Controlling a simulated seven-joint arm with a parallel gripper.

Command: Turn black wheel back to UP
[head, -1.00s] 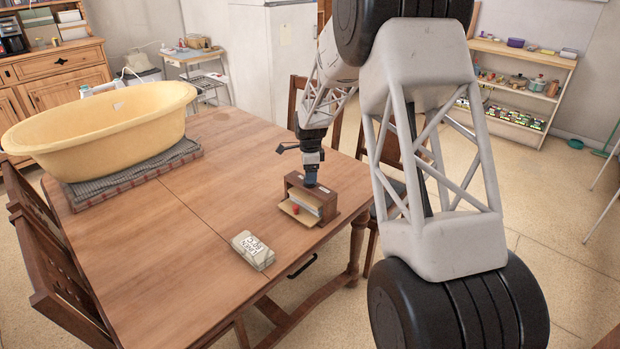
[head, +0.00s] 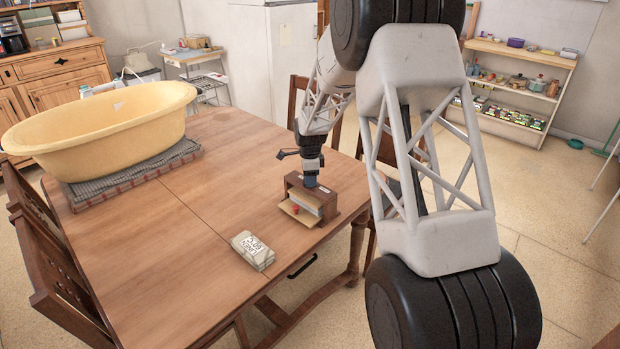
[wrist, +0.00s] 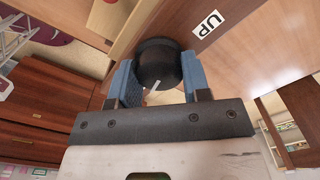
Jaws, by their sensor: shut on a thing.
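The black wheel (wrist: 160,58) is a round knob on a wooden face in the wrist view. A white mark on it points toward my gripper's body, away from the UP label. The white UP label (wrist: 207,24) is stuck on the wood beside the wheel. My gripper (wrist: 158,76) has its two blue fingers on either side of the wheel, shut on it. In the head view my gripper (head: 311,180) reaches down to the top of the small wooden dresser (head: 331,202). The wheel is hidden there.
The dresser stands near the table's right edge, with a pale open front and a small red thing (head: 295,209). A cream packet labelled LINEN 60°C (head: 252,250) lies in front. A yellow tub (head: 100,125) stands on a grey mat at the left. The table's middle is clear.

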